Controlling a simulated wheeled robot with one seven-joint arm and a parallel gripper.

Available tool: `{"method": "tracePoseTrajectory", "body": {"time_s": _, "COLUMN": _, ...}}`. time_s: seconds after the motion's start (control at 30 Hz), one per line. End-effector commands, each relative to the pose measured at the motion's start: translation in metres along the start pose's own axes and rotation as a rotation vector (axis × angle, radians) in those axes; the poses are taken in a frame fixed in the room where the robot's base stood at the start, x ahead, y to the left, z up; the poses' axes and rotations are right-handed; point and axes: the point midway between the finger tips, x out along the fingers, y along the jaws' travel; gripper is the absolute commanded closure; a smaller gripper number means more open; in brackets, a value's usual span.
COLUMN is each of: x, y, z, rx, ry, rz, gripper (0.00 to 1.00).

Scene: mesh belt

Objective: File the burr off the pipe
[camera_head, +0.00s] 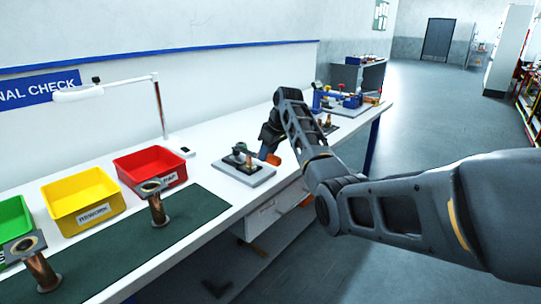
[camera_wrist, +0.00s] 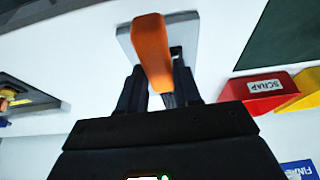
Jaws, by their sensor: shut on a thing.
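My gripper (camera_head: 268,150) is shut on an orange-handled tool, seen by its handle (camera_head: 273,159) in the head view. In the wrist view the orange handle (camera_wrist: 152,50) stands between the two black fingers of my gripper (camera_wrist: 160,82); its working end is hidden. The tool is by a light grey plate (camera_head: 246,176) with a dark fixture and a small coppery part on it. The plate also shows behind the handle in the wrist view (camera_wrist: 125,40). I cannot tell whether the tool touches anything there. No burr can be made out.
Two flanged copper pipes (camera_head: 157,207) (camera_head: 42,275) stand on a green mat (camera_head: 195,212). Red (camera_head: 150,167), yellow (camera_head: 82,202) and green (camera_head: 12,216) bins line the back, with a lamp (camera_head: 160,108). More tools (camera_head: 345,98) lie at the bench's far end.

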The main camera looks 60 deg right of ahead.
Motion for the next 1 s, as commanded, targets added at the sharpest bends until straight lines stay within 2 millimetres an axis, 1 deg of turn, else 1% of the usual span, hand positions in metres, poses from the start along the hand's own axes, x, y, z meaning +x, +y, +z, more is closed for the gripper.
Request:
{"method": "tracePoseTrajectory", "body": {"time_s": 0.17, "x": -0.001, "y": 0.0, "z": 0.0, "rx": 0.001, "ry": 0.0, "rz": 0.0, "gripper": 1.0}}
{"method": "tracePoseTrajectory", "body": {"time_s": 0.4, "x": -0.006, "y": 0.0, "z": 0.011, "rx": 0.002, "ry": 0.001, "rz": 0.0, "gripper": 1.0}}
{"method": "tracePoseTrajectory", "body": {"time_s": 0.63, "x": -0.006, "y": 0.0, "z": 0.017, "rx": 0.001, "ry": 0.001, "rz": 0.0, "gripper": 1.0}}
{"method": "tracePoseTrajectory", "body": {"time_s": 0.9, "x": -0.011, "y": 0.0, "z": 0.03, "rx": 0.001, "ry": 0.001, "rz": 0.0, "gripper": 1.0}}
{"method": "tracePoseTrajectory", "body": {"time_s": 1.0, "x": -0.012, "y": 0.0, "z": 0.032, "rx": 0.001, "ry": 0.001, "rz": 0.001, "gripper": 1.0}}
